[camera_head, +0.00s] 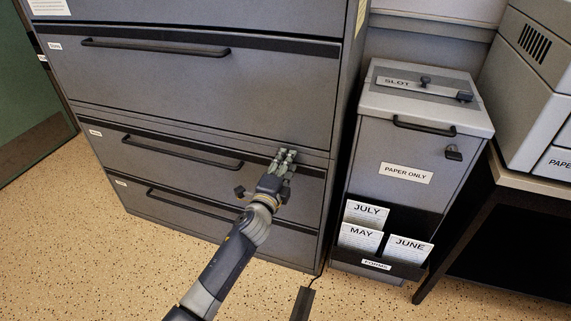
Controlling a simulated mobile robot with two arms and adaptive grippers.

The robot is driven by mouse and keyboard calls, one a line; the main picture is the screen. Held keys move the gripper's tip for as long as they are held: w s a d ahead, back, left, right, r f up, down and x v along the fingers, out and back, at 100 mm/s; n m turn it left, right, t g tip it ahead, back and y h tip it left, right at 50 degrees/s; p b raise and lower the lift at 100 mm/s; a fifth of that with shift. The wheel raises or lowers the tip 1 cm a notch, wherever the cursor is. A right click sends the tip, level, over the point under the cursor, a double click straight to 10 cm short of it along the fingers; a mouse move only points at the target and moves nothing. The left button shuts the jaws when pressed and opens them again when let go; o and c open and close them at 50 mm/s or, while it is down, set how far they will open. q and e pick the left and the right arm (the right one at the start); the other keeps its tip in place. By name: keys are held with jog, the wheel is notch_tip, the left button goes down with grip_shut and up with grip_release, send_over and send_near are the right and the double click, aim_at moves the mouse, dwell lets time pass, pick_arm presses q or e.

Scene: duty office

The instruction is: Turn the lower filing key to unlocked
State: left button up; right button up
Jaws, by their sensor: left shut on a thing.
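The grey filing cabinet (200,75) fills the left and middle of the head view, with several wide drawers and dark bar handles. My left gripper (286,156) is at the right part of its front, at the top edge of a lower drawer (230,150). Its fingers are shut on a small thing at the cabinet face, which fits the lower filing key. The fingers hide the key and its lock, so I cannot tell which way the key is turned. The drawers look closed. My right gripper is not in view.
A grey paper bin (405,140) with a slot lid and a forms rack (375,250) stands close to the cabinet's right. A table (535,190) with a grey machine (530,80) is farther right. A dark bar (302,303) with a cord lies on the speckled floor.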

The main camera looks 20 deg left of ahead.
pick_arm(q)
jog(key=o, duration=1.1)
jog(key=s, duration=1.2)
jog(key=shift+a, duration=0.2)
